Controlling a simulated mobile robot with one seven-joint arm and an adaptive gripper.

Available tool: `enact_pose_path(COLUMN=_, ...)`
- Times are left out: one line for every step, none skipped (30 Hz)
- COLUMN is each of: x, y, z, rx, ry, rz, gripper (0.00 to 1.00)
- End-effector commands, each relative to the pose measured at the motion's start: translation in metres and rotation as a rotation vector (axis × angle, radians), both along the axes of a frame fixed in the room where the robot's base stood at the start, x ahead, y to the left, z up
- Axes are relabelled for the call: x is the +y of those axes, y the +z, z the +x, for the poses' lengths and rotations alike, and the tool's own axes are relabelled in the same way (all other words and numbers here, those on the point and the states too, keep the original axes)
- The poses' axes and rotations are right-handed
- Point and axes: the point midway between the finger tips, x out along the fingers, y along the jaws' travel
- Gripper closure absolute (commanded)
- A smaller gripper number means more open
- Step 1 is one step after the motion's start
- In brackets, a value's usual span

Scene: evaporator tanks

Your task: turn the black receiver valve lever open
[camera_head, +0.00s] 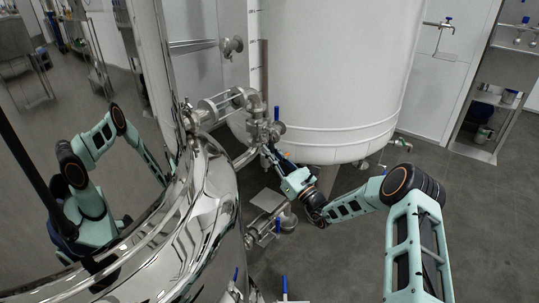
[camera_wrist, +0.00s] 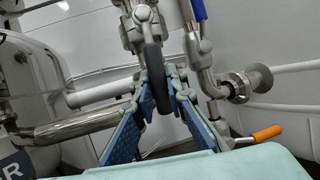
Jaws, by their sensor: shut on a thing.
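The black receiver valve lever (camera_wrist: 153,65) hangs down from a steel valve body (camera_wrist: 140,18) in the wrist view. My gripper (camera_wrist: 161,80) has its blue-padded fingers on both sides of the lever's lower part and is shut on it. In the head view my gripper (camera_head: 272,153) reaches up to the pipework between the polished tank and the white tank. The lever cannot be made out there, as the gripper and fittings cover it.
A blue-handled valve (camera_head: 277,114) stands just above my gripper. The polished tank (camera_head: 215,190) is close on the left and the white tank (camera_head: 335,75) is behind. An orange handle (camera_wrist: 267,132) is at lower right in the wrist view. Floor at right is clear.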

Motion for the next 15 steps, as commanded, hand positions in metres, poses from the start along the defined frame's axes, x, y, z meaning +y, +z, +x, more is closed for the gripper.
enact_pose_path(x=-0.0028, y=-0.0012, z=0.0021, rx=-0.011, ry=-0.005, rz=-0.009, gripper=1.00)
enact_pose_path(x=-0.0028, y=-0.0012, z=0.0024, rx=-0.017, ry=-0.004, rz=-0.013, gripper=1.00)
enact_pose_path(x=-0.0029, y=-0.0012, z=0.0027, rx=-0.025, ry=-0.004, rz=-0.018, gripper=1.00)
enact_pose_path(x=-0.0031, y=-0.0011, z=0.0029, rx=-0.029, ry=-0.004, rz=-0.021, gripper=1.00)
enact_pose_path(x=-0.0033, y=-0.0010, z=0.0032, rx=-0.032, ry=-0.003, rz=-0.024, gripper=1.00)
enact_pose_path(x=-0.0035, y=-0.0008, z=0.0036, rx=-0.036, ry=-0.004, rz=-0.026, gripper=1.00)
enact_pose_path(x=-0.0037, y=-0.0007, z=0.0038, rx=-0.038, ry=-0.004, rz=-0.027, gripper=1.00)
enact_pose_path(x=-0.0037, y=-0.0006, z=0.0039, rx=-0.040, ry=-0.004, rz=-0.028, gripper=1.00)
enact_pose_path(x=-0.0038, y=-0.0003, z=0.0040, rx=-0.042, ry=-0.004, rz=-0.029, gripper=1.00)
enact_pose_path(x=-0.0038, y=-0.0003, z=0.0041, rx=-0.043, ry=-0.004, rz=-0.030, gripper=1.00)
enact_pose_path(x=-0.0040, y=-0.0002, z=0.0041, rx=-0.043, ry=-0.004, rz=-0.030, gripper=1.00)
enact_pose_path(x=-0.0039, y=0.0000, z=0.0041, rx=-0.043, ry=-0.004, rz=-0.031, gripper=1.00)
enact_pose_path(x=-0.0039, y=0.0000, z=0.0041, rx=-0.044, ry=-0.004, rz=-0.030, gripper=1.00)
enact_pose_path(x=-0.0039, y=0.0001, z=0.0041, rx=-0.044, ry=-0.004, rz=-0.030, gripper=1.00)
enact_pose_path(x=-0.0039, y=0.0001, z=0.0043, rx=-0.044, ry=-0.004, rz=-0.030, gripper=1.00)
